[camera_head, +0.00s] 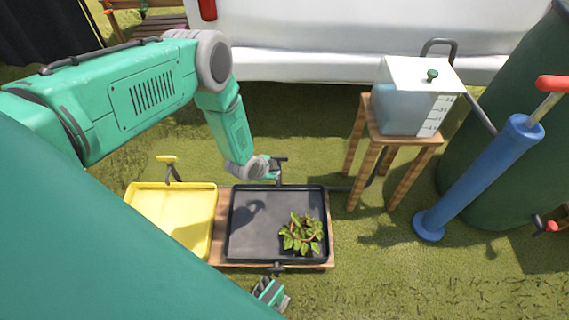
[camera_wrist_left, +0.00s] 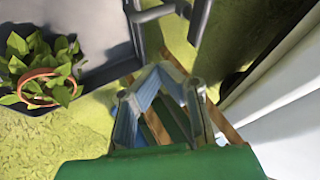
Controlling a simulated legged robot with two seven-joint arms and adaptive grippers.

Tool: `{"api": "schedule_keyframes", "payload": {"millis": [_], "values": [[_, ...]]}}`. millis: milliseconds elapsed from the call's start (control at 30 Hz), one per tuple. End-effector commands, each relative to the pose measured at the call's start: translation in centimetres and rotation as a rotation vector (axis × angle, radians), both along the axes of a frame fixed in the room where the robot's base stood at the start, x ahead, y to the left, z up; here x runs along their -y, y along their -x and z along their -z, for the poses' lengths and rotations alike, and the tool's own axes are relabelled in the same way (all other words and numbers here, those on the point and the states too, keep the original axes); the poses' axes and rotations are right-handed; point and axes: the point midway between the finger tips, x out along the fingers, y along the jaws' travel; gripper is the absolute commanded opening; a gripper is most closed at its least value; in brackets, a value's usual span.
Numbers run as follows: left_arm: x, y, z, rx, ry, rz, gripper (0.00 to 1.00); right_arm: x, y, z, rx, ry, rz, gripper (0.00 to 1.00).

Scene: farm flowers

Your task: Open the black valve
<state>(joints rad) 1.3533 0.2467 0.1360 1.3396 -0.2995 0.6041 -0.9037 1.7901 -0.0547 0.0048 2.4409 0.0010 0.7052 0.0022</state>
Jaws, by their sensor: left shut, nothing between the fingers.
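The black valve (camera_head: 281,160) stands on a short upright pipe at the back edge of the black tray (camera_head: 232,225). In the wrist view, its dark grey handle (camera_wrist_left: 152,13) is at the top, just beyond my fingertips. My left gripper (camera_head: 272,170) is right beside the valve in the head view and partly overlaps it. In the left wrist view, its fingers (camera_wrist_left: 172,72) come together with nothing between them. I cannot tell whether they touch the valve. My right gripper (camera_head: 272,293) shows partly at the bottom, in front of the tray; its jaw state is unclear.
A potted plant (camera_head: 301,234) sits in the black tray. A yellow tray (camera_head: 172,215) with a yellow valve (camera_head: 167,160) is to its left. A water tank (camera_head: 403,109) on a wooden stand, a blue pump (camera_head: 478,180) and a green barrel (camera_head: 510,135) are to the right.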

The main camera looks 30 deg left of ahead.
Motion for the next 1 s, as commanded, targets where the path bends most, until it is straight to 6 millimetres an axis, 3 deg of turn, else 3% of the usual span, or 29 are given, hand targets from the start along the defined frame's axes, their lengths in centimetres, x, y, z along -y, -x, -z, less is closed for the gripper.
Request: {"api": "schedule_keyframes", "payload": {"millis": [33,300,600,1000], "values": [[0.0,-0.7,1.6,0.001,0.0,-0.001,0.0,0.0,0.0,1.2,0.0,0.0,0.0,0.4],[0.3,-4.1,5.9,0.002,0.0,-0.003,0.0,0.0,0.1,4.6,-0.001,0.0,0.0,0.4],[-1.5,-6.9,5.2,0.0,0.001,-0.001,0.0,0.0,0.1,6.0,-0.001,0.0,0.0,0.4],[-1.6,-7.1,5.1,-0.001,0.0,-0.001,0.0,0.0,0.0,6.0,-0.001,0.0,0.0,0.4]]}}
